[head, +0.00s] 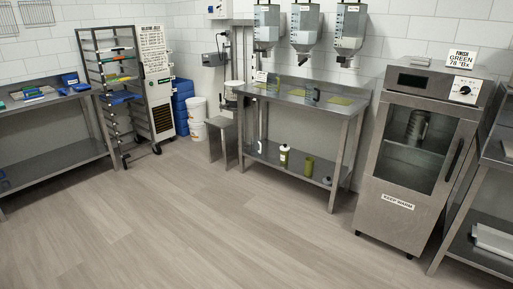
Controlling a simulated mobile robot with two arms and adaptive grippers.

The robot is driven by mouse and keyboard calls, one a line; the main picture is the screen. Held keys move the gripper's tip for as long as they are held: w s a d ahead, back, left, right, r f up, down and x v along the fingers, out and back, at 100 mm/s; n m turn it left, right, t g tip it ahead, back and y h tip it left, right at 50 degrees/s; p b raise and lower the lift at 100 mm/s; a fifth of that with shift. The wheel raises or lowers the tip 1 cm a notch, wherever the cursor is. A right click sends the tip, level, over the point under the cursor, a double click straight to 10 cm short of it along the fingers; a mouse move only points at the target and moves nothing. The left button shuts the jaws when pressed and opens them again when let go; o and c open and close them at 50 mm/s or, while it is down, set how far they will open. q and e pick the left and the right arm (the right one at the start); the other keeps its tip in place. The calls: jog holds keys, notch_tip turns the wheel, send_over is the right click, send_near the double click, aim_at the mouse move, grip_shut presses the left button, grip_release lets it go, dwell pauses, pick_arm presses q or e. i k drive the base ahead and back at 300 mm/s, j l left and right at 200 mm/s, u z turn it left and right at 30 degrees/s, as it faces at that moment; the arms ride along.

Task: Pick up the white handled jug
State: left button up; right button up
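No gripper of mine is in view. I cannot surely pick out a white handled jug. A small narrow white thing (259,147) stands on the lower shelf of the middle steel table; it is too small to tell whether it is a jug or a handle. Next to it are a white-and-green bottle (284,156) and an olive-green bottle (309,168). A grey vessel (417,126), seemingly with a handle, is behind the glass of the closed warming cabinet (398,217).
The middle steel table (298,96) stands below several wall hoppers (351,28). White buckets (197,130) and a small steel stand (222,140) are left of it. A tray rack (110,60) and side table (50,103) are at left. The wooden floor (190,215) in front is clear.

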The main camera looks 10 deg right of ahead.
aim_at(257, 146)
jog(key=i+z, duration=0.2)
jog(key=i, duration=0.85)
